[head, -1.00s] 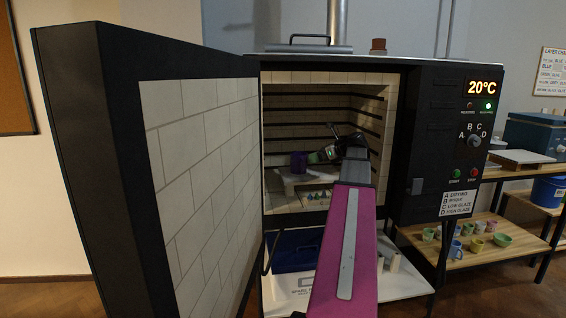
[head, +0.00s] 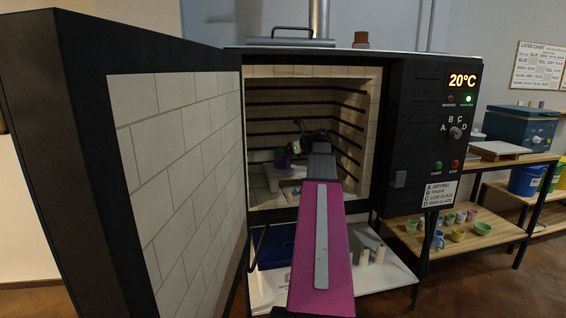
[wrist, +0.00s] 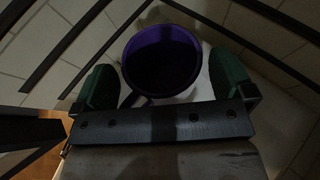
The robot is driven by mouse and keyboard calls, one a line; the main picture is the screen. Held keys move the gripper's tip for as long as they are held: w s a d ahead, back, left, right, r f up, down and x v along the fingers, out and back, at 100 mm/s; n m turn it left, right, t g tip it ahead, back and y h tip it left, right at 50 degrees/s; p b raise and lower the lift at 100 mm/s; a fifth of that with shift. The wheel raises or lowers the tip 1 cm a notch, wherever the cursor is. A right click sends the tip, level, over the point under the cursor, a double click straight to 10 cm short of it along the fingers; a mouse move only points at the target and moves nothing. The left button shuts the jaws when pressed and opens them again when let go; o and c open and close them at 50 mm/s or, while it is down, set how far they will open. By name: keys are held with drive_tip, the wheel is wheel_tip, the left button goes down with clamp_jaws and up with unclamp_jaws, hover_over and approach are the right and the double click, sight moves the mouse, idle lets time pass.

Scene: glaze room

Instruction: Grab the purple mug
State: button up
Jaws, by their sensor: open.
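The purple mug (wrist: 162,62) stands upright inside the kiln, seen from above in the wrist view with its dark opening facing me. Its handle points toward my gripper's body. In the head view the mug (head: 283,158) shows small on a pale shelf, partly covered by my gripper. My gripper (wrist: 152,80) is open, with one green finger pad on each side of the mug. Gaps show between the pads and the mug's wall. Whether either pad touches it lower down cannot be seen.
The kiln chamber (head: 262,110) has brick walls with dark rods along them. Its open door (head: 185,170) stands close on the left. The control panel (head: 440,140) flanks the opening on the right. A shelf (head: 455,236) with several cups stands further right.

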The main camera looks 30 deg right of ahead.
drive_tip(key=shift+x, duration=1)
drive_tip(key=c, duration=0.9)
drive_tip(key=shift+r, duration=0.1)
